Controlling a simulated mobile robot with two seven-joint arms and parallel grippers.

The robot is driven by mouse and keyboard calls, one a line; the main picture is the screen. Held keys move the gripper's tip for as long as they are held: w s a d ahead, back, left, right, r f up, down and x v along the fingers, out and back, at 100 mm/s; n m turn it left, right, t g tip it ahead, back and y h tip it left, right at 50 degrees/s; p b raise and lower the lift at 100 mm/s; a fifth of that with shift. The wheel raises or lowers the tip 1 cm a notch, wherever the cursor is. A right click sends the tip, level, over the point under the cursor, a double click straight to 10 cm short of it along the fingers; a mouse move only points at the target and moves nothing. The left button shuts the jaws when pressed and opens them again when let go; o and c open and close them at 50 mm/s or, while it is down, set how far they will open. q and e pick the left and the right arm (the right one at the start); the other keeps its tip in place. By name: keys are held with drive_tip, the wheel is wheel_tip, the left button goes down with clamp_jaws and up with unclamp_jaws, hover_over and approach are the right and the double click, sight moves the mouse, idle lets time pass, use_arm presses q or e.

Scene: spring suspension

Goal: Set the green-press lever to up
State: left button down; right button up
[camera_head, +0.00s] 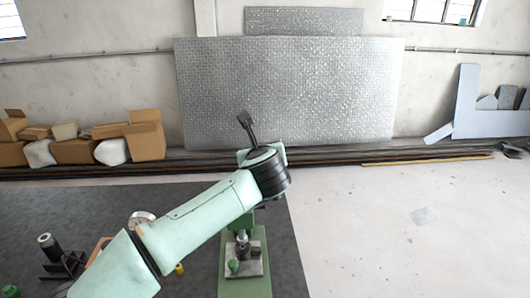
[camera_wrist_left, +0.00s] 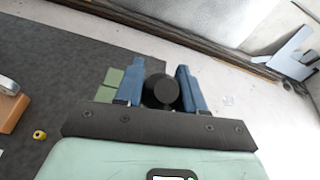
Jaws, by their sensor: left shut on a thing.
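The green press (camera_head: 258,240) stands on the dark table, partly hidden behind my left arm. Its green parts also show at the left of my fingers in the left wrist view (camera_wrist_left: 110,84). My left gripper (camera_wrist_left: 160,76) has its two blue fingers on either side of a round black knob (camera_wrist_left: 160,93), seen nearly end-on, and is shut on it. This looks like the lever's knob; the lever's shaft and its angle are hidden. My right gripper is not in view.
A dark fixture (camera_head: 60,258) stands on the table (camera_head: 180,200) at the left. A round gauge-like part (camera_head: 143,217) and a yellow item (camera_head: 180,268) lie beside my arm. Cardboard boxes (camera_head: 146,137) line the wall. The floor right of the table is clear.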

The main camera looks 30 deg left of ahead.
use_arm(q)
drive_tip(key=shift+w+a+f+g+h+p, duration=0.2)
drive_tip(key=shift+w+a+f+g+h, duration=0.25)
drive_tip(key=shift+w, duration=0.3)
drive_tip(key=shift+w+a+f+g+h+p, duration=0.1)
drive_tip(key=shift+w+a+g+h+p, duration=0.1)
drive_tip(key=shift+w+a+g, duration=0.4)
drive_tip(key=shift+w+a+f+g+h+p, duration=0.15)
drive_tip(key=shift+w+a+f+g+h, duration=0.3)
drive_tip(key=shift+w, duration=0.45)
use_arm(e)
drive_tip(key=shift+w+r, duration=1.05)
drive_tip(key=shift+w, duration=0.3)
use_arm(q)
drive_tip(key=shift+d+r, duration=0.1)
drive_tip(key=c, duration=0.8)
unclamp_jaws()
drive_tip(key=shift+o, duration=0.5)
drive_tip(key=shift+w+r, duration=0.1)
drive_tip(key=shift+r, duration=0.05)
drive_tip(key=v, duration=1.3)
drive_tip(key=shift+r, duration=0.25)
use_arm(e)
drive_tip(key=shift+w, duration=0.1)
use_arm(q)
drive_tip(key=shift+d+f, duration=0.1)
drive_tip(key=shift+d, duration=0.05)
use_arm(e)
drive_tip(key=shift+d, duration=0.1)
